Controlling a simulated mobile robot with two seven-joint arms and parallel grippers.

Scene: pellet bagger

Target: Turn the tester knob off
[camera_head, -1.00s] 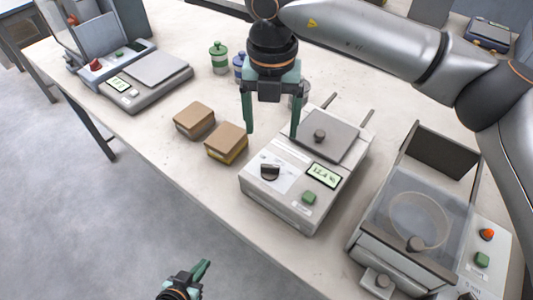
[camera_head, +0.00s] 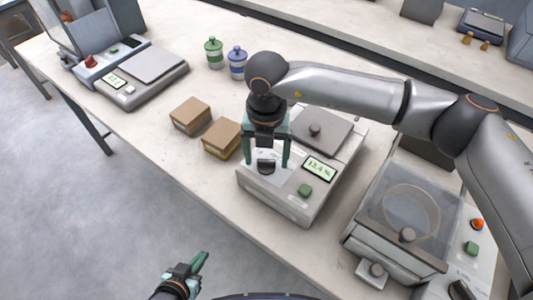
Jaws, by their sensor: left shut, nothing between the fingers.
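The tester (camera_head: 285,200) is a light grey box on the table with a lit display (camera_head: 319,169) that seems to read 12.4 % and a green button (camera_head: 304,190). Its dark knob (camera_head: 266,168) is on the front left of the top face. My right gripper (camera_head: 267,163) comes down over the knob, open, with one green finger on each side of it. I cannot tell whether the fingers touch the knob, and the gripper hides part of it. My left gripper (camera_head: 202,260) is shut and empty, low over the floor in front of the table.
Two brown boxes (camera_head: 190,115) (camera_head: 222,138) stand just left of the tester. A clear-lidded machine (camera_head: 405,215) stands to its right. Green (camera_head: 214,53) and blue (camera_head: 237,62) jars and a scale (camera_head: 145,80) are further back.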

